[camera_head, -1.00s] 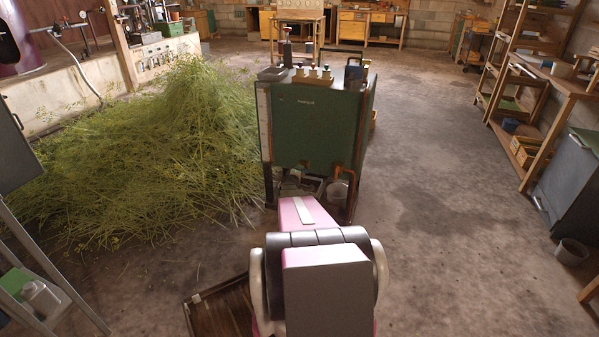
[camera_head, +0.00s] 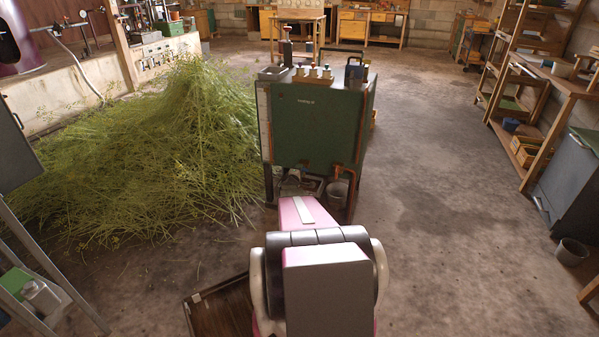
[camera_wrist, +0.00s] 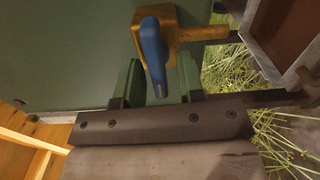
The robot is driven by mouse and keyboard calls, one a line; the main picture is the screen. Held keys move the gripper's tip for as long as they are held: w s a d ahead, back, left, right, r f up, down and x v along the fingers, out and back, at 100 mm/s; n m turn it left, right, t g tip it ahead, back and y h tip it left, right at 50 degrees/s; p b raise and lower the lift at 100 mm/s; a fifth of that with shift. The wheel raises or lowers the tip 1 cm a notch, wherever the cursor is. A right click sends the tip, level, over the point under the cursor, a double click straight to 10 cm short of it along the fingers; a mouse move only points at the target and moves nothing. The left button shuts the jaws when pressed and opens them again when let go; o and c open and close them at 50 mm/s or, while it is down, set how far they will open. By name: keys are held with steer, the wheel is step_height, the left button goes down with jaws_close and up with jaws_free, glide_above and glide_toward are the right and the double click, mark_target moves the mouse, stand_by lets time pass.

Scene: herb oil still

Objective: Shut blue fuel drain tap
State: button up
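The blue tap lever (camera_wrist: 153,45) sits on a brass valve body (camera_wrist: 183,22) at the top middle of the wrist view. A brass pipe stub runs right from the body. The lever points down the picture, between the green fingers of my gripper (camera_wrist: 161,78). The fingers are apart, with a gap showing beside the lever; whether either touches it I cannot tell. In the head view the green tank (camera_head: 312,130) stands ahead of my arm. My arm hides my gripper there, and I cannot make out the blue tap.
A heap of cut green herb (camera_head: 150,160) lies left of the tank. A bucket (camera_head: 337,193) is under the tank's right side. A box-like grey-edged part (camera_wrist: 285,40) is close by at upper right in the wrist view. The floor (camera_head: 440,190) to the right is clear.

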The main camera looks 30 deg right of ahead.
stand_by(0.3)
steer(key=v, duration=1)
steer(key=shift+s+a, duration=0.2)
steer(key=shift+a, duration=0.1)
steer(key=shift+c, duration=0.4)
